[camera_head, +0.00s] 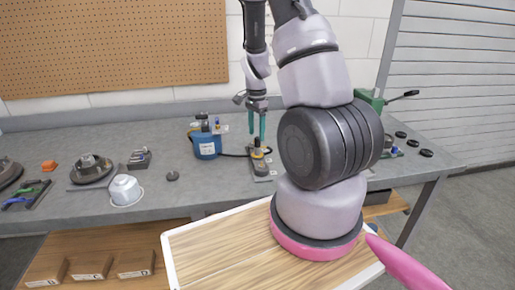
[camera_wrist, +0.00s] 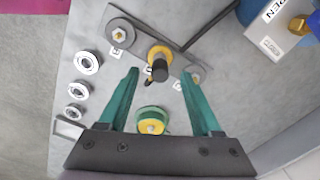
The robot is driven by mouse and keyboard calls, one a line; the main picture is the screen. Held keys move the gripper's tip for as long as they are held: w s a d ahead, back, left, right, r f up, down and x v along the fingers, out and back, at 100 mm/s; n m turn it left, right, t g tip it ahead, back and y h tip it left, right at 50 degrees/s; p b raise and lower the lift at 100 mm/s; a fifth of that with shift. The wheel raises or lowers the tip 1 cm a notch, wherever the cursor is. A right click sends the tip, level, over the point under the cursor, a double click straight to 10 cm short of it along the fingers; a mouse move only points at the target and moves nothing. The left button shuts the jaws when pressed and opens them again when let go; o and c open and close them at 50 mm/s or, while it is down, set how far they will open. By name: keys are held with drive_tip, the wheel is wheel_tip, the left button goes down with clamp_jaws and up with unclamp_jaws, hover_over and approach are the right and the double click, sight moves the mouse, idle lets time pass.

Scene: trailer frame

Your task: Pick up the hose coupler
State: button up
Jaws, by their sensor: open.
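A yellow-collared fitting with a black end, which looks like the hose coupler (camera_wrist: 158,54), stands on a grey plate (camera_wrist: 136,40) in the wrist view. In the head view the coupler (camera_head: 257,153) is small, on the bench right of a blue pump. My gripper (camera_wrist: 158,72) is open with two green fingers. The coupler shows between and just beyond the fingertips, with no clear contact. In the head view my gripper (camera_head: 257,137) hangs pointing down above it. A round green and yellow piece (camera_wrist: 152,120) shows between the fingers nearer the palm.
The blue pump (camera_head: 207,145) stands left of the plate, with a black hose (camera_head: 233,154) running toward the plate. Several metal rings (camera_wrist: 78,88) lie left of the plate in the wrist view. A white-topped part (camera_head: 125,190) sits farther left on the bench.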

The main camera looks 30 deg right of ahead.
sight(258, 141)
drive_tip(key=f, duration=0.4)
drive_tip(key=shift+d+f, duration=0.25)
drive_tip(key=shift+f, duration=0.15)
clamp_jaws()
drive_tip(key=shift+w, duration=0.1)
wheel_tip(258, 141, up, 13)
drive_tip(key=shift+r, duration=0.15)
idle(0.5)
